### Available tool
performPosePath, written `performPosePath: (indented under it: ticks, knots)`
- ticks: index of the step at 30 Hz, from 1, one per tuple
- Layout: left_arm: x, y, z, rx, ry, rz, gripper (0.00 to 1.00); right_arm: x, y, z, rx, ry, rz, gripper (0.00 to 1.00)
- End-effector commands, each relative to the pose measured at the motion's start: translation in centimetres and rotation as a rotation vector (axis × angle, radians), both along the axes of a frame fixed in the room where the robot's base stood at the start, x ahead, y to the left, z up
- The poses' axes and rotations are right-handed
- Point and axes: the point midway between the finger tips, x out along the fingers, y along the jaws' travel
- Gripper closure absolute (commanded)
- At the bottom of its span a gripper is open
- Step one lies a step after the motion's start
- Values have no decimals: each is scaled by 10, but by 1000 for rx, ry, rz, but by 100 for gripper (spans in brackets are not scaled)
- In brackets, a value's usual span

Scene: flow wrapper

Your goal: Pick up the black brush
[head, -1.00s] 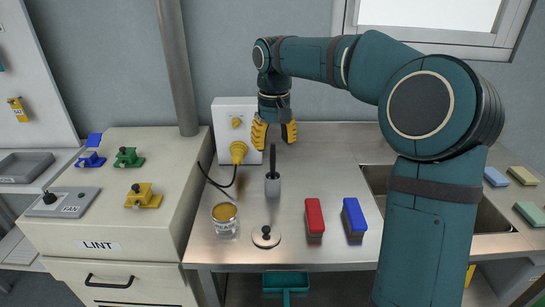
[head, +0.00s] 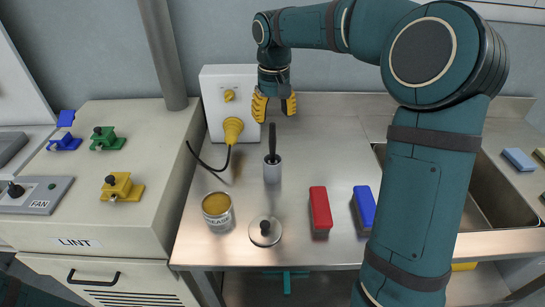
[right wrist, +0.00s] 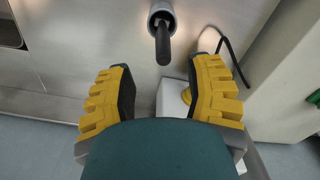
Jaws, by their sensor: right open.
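The black brush (head: 272,142) stands handle up in a grey cup (head: 272,172) on the steel worktop; its lower part is hidden in the cup. In the right wrist view the brush handle (right wrist: 163,44) shows at the top middle, beyond the fingertips and roughly between their lines. My right gripper (head: 274,103) is open and empty, with yellow fingers pointing down. In the head view it appears just above the handle's top, apart from it. My left gripper is not in view.
Near the cup are a grease can (head: 218,212), a round lid with a knob (head: 265,231), a red block (head: 320,211) and a blue block (head: 364,208). A white box (head: 214,105) with a yellow plug and black cable stands behind. A sink (head: 492,190) lies right.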

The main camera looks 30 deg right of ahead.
Motion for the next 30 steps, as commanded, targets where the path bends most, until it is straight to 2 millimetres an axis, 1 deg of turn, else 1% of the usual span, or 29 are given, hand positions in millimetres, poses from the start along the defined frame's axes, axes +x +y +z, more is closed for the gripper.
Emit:
performPosePath:
  ticks: [1, 3, 10, 13, 18, 21, 24, 29, 30]
  knots:
    - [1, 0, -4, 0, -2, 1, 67, 0, 0, -11, 0, 3, 0, 48]
    - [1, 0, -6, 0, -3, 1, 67, 0, 0, -18, 0, 2, 0, 48]
    - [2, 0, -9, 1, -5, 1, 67, -1, 1, -29, 0, 0, 0, 48]
    - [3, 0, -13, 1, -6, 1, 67, -2, 2, -38, 0, 2, 1, 48]
    - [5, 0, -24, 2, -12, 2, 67, -4, 6, -64, 0, 3, 0, 48]
    - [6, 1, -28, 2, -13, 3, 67, -4, 5, -75, -1, 1, 0, 48]
    - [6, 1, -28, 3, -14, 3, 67, -4, 5, -78, -1, -1, 0, 48]
    - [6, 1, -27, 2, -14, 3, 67, -4, 5, -77, 0, -1, 0, 48]
    - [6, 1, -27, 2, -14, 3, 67, -4, 5, -77, 0, -1, 0, 56]
